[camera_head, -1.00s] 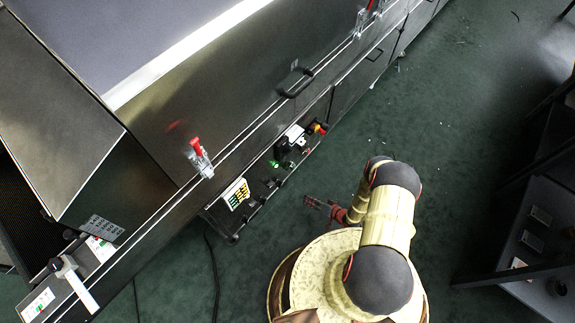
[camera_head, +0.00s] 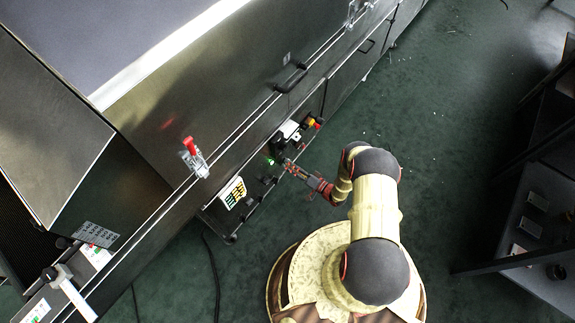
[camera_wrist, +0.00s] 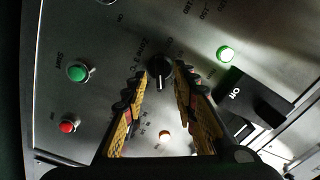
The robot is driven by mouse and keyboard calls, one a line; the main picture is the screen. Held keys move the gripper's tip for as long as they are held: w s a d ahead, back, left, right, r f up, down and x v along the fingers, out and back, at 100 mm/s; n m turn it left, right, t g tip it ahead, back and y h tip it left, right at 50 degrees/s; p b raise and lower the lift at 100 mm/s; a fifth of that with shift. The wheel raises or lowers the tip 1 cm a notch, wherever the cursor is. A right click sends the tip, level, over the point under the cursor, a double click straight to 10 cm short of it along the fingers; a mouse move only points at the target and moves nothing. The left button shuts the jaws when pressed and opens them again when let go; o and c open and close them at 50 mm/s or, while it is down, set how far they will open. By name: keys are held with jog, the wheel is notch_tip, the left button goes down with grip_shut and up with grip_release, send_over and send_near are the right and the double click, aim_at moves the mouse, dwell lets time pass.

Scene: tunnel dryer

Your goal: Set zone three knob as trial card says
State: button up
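A black knob (camera_wrist: 159,66) with a white pointer line sits on the metal control panel in the wrist view. My gripper (camera_wrist: 158,82) is open, with one yellow-black finger on each side of the knob. I cannot tell whether the fingers touch it. In the head view my gripper (camera_head: 287,164) reaches the control box on the dryer's side and covers part of it. I cannot tell which card is the trial card; a grey card with printed numbers (camera_head: 95,234) lies at the lower left.
A cable (camera_head: 213,275) lies on the floor.

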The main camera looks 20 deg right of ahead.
jog(key=shift+x, duration=0.8)
jog(key=c, duration=0.3)
jog(key=c, duration=0.4)
grip_shut()
